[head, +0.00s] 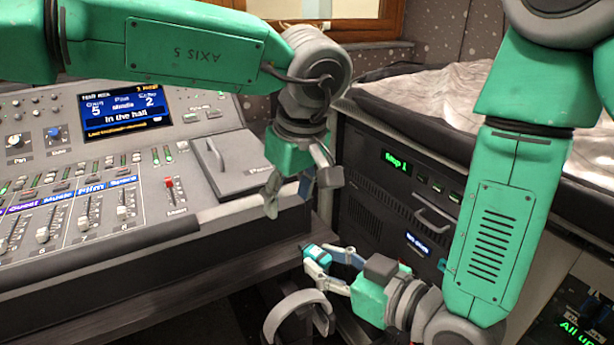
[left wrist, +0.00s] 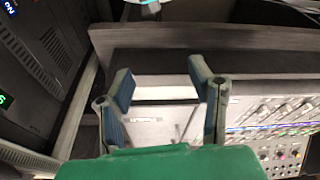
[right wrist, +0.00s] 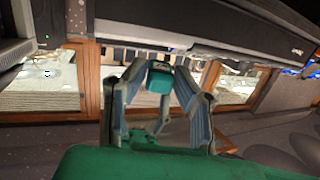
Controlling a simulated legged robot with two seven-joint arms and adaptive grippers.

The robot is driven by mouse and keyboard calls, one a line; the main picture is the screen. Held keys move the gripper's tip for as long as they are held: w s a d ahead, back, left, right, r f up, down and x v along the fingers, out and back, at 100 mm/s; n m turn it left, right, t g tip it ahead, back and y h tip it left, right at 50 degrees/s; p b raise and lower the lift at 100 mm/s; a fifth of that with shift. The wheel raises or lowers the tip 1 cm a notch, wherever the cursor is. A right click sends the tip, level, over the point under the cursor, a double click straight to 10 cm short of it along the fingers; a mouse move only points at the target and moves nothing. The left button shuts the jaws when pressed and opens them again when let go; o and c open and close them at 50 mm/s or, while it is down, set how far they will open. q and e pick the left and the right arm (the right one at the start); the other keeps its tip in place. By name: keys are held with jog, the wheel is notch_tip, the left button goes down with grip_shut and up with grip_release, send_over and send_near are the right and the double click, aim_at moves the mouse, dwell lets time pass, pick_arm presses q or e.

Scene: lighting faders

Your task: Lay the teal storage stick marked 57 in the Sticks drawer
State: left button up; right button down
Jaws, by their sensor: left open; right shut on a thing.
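My right gripper (head: 324,261) is shut on a small teal stick (head: 317,254), held in the air in front of the rack and below the console's right end. The stick (right wrist: 160,78) also shows between the fingertips in the right wrist view; its marking is not legible. My left gripper (head: 298,190) is open and empty near the console's right end. The left wrist view shows its spread fingers (left wrist: 162,88) over a pale panel (left wrist: 160,120). I cannot tell which part is the Sticks drawer.
The lighting console (head: 150,245) with several faders and a lit screen (head: 125,108) fills the left. A dark rack (head: 370,200) with a handle (head: 433,218) and green displays stands at the right. A grey curved band, perhaps headphones (head: 290,308), is close below my right gripper.

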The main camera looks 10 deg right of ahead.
pick_arm(q)
notch_tip(320, 180, up, 4)
jog(key=s+d+g+h, duration=0.1)
jog(key=s+d+g, duration=0.1)
jog(key=s+d, duration=0.1)
notch_tip(320, 180, down, 11)
jog(key=shift+w+a, duration=0.15)
jog(key=shift+a, duration=0.1)
jog(key=shift+f, duration=0.1)
grip_shut()
pick_arm(e)
jog(key=c, duration=1.2)
grip_release()
jog(key=shift+a, duration=0.1)
